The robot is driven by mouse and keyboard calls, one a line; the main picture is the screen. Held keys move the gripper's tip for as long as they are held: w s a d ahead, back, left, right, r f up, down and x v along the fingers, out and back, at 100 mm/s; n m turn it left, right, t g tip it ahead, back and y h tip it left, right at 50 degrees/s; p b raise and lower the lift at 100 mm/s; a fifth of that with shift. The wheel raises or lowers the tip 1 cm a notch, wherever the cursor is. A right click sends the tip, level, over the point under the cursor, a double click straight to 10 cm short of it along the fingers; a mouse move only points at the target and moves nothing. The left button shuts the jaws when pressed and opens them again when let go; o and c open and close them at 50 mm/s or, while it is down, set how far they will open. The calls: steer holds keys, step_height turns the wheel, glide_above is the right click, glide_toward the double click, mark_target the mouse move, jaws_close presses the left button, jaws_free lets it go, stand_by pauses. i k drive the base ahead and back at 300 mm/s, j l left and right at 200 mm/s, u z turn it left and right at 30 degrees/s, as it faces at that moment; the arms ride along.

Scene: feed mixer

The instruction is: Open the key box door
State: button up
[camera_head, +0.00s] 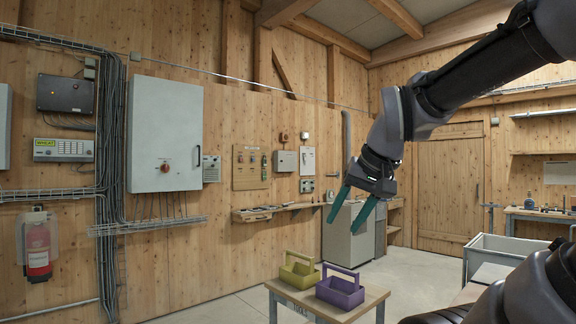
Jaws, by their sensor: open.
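My gripper (343,227) hangs from the upper right with its two green fingers apart and empty, pointing down and left. No box is clearly marked as the key box. A small shut grey box (285,161) on the wooden wall, left of my gripper and farther back, may be it. A larger grey cabinet (166,135) with a red knob and a handle on its right edge hangs farther left, also shut. My gripper touches neither.
A small table (374,296) below my gripper holds a yellow-green caddy (299,270) and a purple caddy (340,288). A wall shelf (255,214) holds tools. A grey cabinet (342,243) stands behind my fingers. Bare floor shows right of it.

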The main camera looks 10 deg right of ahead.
mark_target(287, 160)
steer(key=i+j+u, duration=0.1)
steer(key=i+u, duration=0.35)
steer(key=i, duration=0.25)
steer(key=i+u, duration=0.5)
steer(key=i, duration=1.55)
steer(key=i+l+z, duration=0.1)
steer(key=i+z, duration=0.2)
steer(key=i, duration=0.4)
steer(key=i+z, duration=0.25)
steer(key=i, duration=0.5)
steer(key=i+j+z, duration=0.3)
steer(key=i, duration=0.4)
steer(key=i+l+z, duration=0.1)
steer(key=i+z, duration=0.6)
steer(key=i, duration=0.2)
steer(key=i+j+z, duration=0.2)
steer(key=i+z, duration=0.5)
steer(key=i, duration=0.15)
steer(key=i+z, duration=0.25)
steer(key=i, duration=0.25)
steer(key=i+l+u, duration=0.35)
steer(key=i, duration=0.2)
steer(key=i+l+u, duration=0.35)
steer(key=i+l, duration=0.05)
steer(key=i, duration=0.1)
